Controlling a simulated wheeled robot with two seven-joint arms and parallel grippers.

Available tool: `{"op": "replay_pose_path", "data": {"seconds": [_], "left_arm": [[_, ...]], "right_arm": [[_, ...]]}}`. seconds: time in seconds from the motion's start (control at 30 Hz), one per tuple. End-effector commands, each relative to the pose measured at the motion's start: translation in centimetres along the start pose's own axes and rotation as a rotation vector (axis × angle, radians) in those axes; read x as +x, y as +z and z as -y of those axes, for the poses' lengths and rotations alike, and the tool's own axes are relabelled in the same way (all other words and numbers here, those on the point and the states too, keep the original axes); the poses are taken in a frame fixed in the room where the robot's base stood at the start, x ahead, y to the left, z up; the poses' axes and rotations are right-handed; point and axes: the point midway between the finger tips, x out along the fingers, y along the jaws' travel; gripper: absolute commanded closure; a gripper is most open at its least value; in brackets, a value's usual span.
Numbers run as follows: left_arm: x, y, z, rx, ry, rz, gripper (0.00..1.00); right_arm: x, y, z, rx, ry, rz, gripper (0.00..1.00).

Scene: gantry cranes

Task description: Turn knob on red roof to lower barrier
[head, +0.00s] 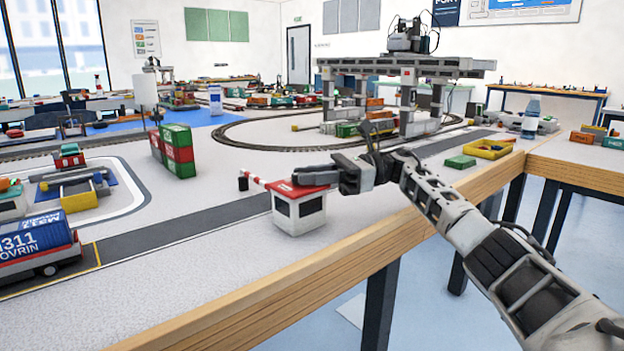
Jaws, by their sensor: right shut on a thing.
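A small white booth (299,215) with dark windows and a red roof (281,188) stands near the table's front edge, beside the grey road. My right gripper (306,179) reaches in from the right, low over the roof, with its jaws shut at the roof's top. The knob is hidden by the fingers, so the hold itself does not show clearly. My left gripper is not in view.
A blue tanker truck (36,247) is on the road at the left. Stacked red and green containers (176,150) stand behind the booth. A gantry crane (408,80) spans the track farther back. A yellow tray (487,149) lies at the right.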

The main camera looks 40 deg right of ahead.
Motion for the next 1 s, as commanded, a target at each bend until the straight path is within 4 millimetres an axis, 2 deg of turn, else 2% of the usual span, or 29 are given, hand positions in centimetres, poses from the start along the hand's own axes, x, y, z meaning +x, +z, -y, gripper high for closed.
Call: {"op": "replay_pose_path", "data": {"seconds": [0.67,0.7,0.73,0.77,1.0], "left_arm": [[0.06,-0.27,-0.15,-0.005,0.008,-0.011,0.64],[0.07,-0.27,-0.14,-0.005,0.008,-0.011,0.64],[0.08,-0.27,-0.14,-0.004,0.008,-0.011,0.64],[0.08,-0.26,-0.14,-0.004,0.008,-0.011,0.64],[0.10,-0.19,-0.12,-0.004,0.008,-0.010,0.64]], "right_arm": [[0.09,0.26,0.11,-0.004,0.049,0.006,0.99],[0.09,0.26,0.10,-0.004,0.049,0.006,0.65],[0.09,0.25,0.10,-0.004,0.049,0.006,0.57],[0.09,0.24,0.10,-0.004,0.049,0.006,0.55],[-0.01,0.11,0.11,-0.002,0.047,0.003,0.55]]}}
